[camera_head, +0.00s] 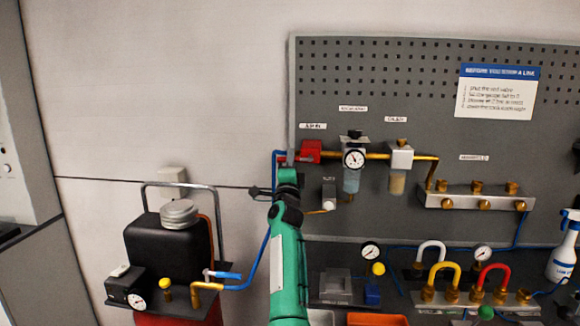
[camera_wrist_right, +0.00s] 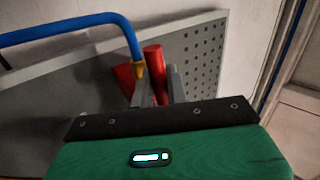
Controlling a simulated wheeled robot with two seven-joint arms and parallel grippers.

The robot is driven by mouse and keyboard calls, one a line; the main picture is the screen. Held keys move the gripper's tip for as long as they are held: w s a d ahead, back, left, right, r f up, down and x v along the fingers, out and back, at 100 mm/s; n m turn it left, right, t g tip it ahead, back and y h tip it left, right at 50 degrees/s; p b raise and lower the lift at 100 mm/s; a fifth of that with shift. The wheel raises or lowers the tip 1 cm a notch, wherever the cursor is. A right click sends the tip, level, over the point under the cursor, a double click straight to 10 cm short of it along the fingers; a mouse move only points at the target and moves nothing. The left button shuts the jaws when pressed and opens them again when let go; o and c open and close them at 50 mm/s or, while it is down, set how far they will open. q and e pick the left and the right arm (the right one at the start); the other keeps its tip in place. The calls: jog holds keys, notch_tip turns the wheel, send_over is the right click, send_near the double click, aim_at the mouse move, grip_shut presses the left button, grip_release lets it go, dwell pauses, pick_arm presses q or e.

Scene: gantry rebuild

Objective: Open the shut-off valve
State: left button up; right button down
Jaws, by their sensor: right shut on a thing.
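The shut-off valve (camera_head: 311,151) is a red part on the brass and blue air line at the left edge of the pegboard, below a small label. My right gripper (camera_head: 287,158) reaches up to its left side. In the right wrist view, my right gripper (camera_wrist_right: 158,88) is shut on the red valve handle (camera_wrist_right: 153,58), which sticks up between the fingers. A red part of the valve (camera_wrist_right: 124,78) and the blue hose (camera_wrist_right: 110,20) show left of the fingers. The handle's angle to the pipe is hard to tell. My left gripper is not in view.
A filter with a gauge (camera_head: 353,158) and a second bowl unit (camera_head: 400,158) hang right of the valve. A brass-fitted manifold (camera_head: 475,199) is further right. A black compressor tank (camera_head: 165,240) stands lower left, its blue hose (camera_head: 259,262) passing beside my arm.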

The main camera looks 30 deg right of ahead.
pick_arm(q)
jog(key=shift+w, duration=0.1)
pick_arm(e)
jog(key=shift+r+m+g+h, duration=0.15)
jog(key=shift+m+g+h, duration=0.15)
jog(key=shift+m+h, duration=0.3)
jog(key=c, duration=1.5)
grip_release()
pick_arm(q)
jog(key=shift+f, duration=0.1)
pick_arm(e)
jog(key=shift+o, duration=0.2)
